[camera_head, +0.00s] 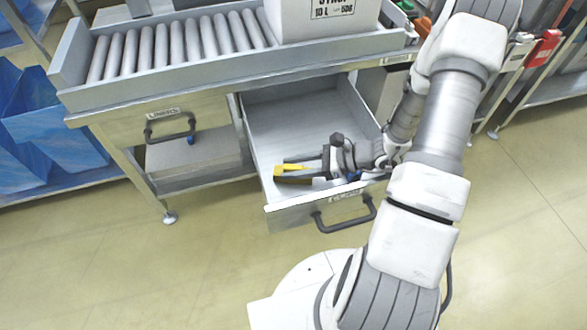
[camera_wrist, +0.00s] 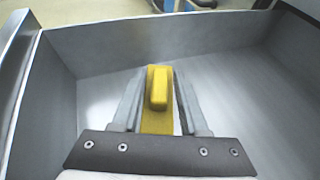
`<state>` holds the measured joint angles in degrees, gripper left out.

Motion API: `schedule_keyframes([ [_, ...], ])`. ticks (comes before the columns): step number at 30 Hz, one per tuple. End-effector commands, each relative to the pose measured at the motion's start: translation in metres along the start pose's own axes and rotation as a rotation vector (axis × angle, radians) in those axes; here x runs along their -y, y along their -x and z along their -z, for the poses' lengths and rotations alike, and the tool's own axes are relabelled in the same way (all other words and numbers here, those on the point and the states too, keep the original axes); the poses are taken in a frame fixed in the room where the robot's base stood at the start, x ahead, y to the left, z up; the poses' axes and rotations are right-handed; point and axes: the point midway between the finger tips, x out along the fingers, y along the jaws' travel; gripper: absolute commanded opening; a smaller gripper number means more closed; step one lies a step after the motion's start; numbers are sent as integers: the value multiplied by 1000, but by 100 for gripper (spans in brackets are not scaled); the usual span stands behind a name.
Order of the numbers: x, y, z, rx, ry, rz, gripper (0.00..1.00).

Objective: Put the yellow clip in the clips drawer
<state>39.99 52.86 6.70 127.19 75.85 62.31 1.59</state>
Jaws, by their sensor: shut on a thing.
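The yellow clip (camera_head: 289,170) is between the fingers of my gripper (camera_head: 290,175), near the front left of the open drawer. It also shows in the wrist view (camera_wrist: 158,90), held between the two fingers of my gripper (camera_wrist: 158,95). The drawer (camera_head: 290,110) is pulled out below the roller conveyor, and its inside looks bare grey. The label on its front (camera_head: 345,195) is too small to read. The clip is inside or just above the drawer's walls; whether it touches the floor I cannot tell.
A closed drawer labelled "LINERS" (camera_head: 160,120) is to the left, with a dark handle. A white box (camera_head: 315,18) stands on the roller conveyor (camera_head: 175,45) above. Blue bags (camera_head: 50,130) are at the far left. The floor in front is clear.

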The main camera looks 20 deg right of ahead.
Motion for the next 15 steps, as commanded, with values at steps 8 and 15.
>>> schedule_keyframes([
  [8, 0, 0, 1, 0, 1, 0, 0],
  [15, 1, 0, 2, 0, 1, 1, 73],
])
